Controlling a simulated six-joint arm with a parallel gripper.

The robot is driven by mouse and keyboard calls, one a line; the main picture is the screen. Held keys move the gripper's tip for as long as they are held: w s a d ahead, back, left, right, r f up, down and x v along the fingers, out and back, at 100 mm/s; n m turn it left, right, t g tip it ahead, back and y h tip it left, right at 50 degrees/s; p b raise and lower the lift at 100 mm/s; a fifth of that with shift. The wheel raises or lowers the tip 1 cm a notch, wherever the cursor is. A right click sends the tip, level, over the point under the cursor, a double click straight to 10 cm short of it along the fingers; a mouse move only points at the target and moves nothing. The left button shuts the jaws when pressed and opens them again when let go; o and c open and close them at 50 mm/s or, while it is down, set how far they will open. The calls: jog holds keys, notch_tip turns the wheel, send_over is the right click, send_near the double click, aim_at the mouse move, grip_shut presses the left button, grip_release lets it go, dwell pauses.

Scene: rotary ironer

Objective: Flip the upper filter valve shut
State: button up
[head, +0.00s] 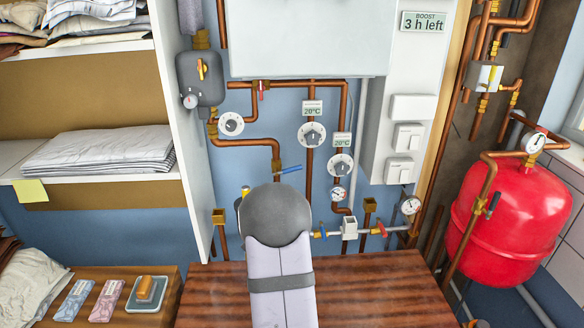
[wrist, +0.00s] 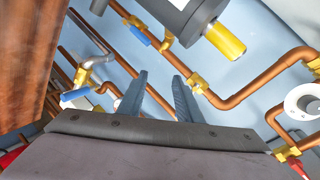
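In the head view a brass valve with a blue lever (head: 290,169), which looks like the upper filter valve, sits on a copper pipe just above my arm. Its lever sticks out to the right, tilted slightly up. My arm hides most of the filter; a yellow part shows at its left. The wrist view shows a grey filter body with a yellow cap (wrist: 226,41). A brass valve body (wrist: 197,83) is beside it, its lever not clearly seen. A blue lever (wrist: 140,34) is on the filter's other side. My gripper (wrist: 160,80) is open, fingers apart, nothing between them.
Copper pipes and dials (head: 312,134) crowd the wall. Another blue lever (head: 320,235) sits on a pale pipe lower right. A wooden top (head: 400,288) lies below, and a red tank (head: 508,215) stands at the right. White shelving is at the left.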

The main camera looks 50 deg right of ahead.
aim_at(291, 171)
jog(key=w+d+r+m+h+p, duration=0.1)
jog(key=d+r+m+h, duration=0.35)
jog(key=r, duration=0.25)
jog(key=shift+y, duration=0.35)
jog(key=shift+p+x, duration=1.75)
jog(key=shift+x, duration=2.05)
jog(key=shift+s, duration=0.1)
grip_shut()
